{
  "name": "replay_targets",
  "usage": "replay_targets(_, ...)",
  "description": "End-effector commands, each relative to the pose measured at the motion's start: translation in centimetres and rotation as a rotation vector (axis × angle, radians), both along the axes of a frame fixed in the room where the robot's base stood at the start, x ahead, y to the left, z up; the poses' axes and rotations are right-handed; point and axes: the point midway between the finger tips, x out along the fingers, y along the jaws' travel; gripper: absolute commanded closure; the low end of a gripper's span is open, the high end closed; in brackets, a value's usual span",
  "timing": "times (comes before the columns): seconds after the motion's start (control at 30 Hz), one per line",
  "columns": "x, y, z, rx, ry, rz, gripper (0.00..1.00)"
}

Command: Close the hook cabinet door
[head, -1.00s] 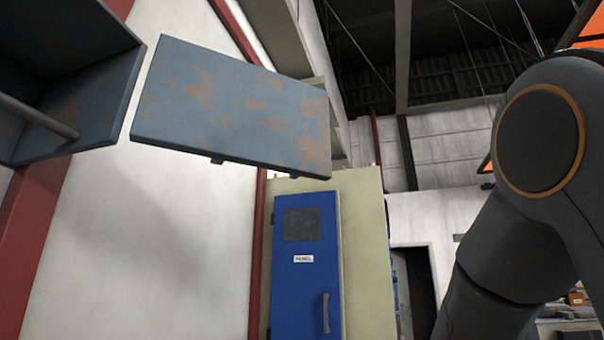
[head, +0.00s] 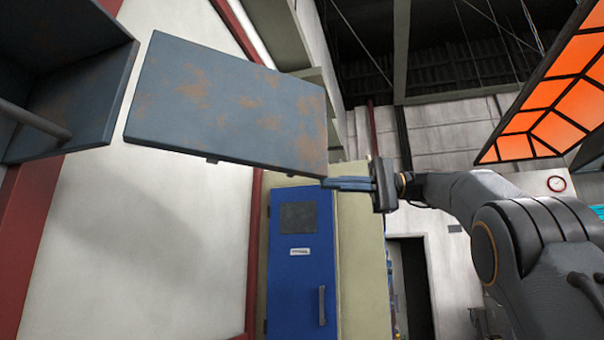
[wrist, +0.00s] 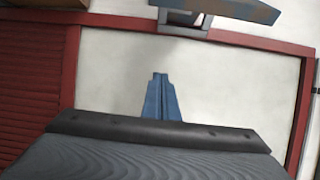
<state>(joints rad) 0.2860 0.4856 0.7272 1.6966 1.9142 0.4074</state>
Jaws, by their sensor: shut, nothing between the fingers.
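The hook cabinet (head: 75,95) is at the upper left in the head view, grey-blue inside with a horizontal rod (head: 35,118). Its door (head: 225,105), grey-blue with rusty patches, stands open and extends to the right of the cabinet. My gripper (head: 326,183) is shut and empty, just below and right of the door's lower right corner, apparently apart from it. In the wrist view the shut blue fingers (wrist: 160,80) point toward the white wall. A part of the door (wrist: 235,8) shows at the top edge there, with a grey bracket-like piece (wrist: 185,20) beside it.
A blue panel cabinet (head: 300,265) with a handle stands below the door against a cream housing (head: 362,260). A red post (head: 254,220) runs up the white wall (head: 150,220). Orange-paned windows (head: 550,90) are at the upper right.

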Motion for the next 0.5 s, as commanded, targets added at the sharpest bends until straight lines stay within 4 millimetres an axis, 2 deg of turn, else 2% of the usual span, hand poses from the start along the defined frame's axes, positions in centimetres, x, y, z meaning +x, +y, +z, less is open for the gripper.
replay_targets(0.17, -1.3, 0.3, 1.2, 0.01, -0.029, 0.037, 1.0)
replay_targets(0.27, -1.5, 1.6, 1.2, 0.011, -0.029, 0.04, 1.0)
replay_targets(0.5, -2.0, 6.2, 1.3, 0.01, -0.027, 0.038, 1.0)
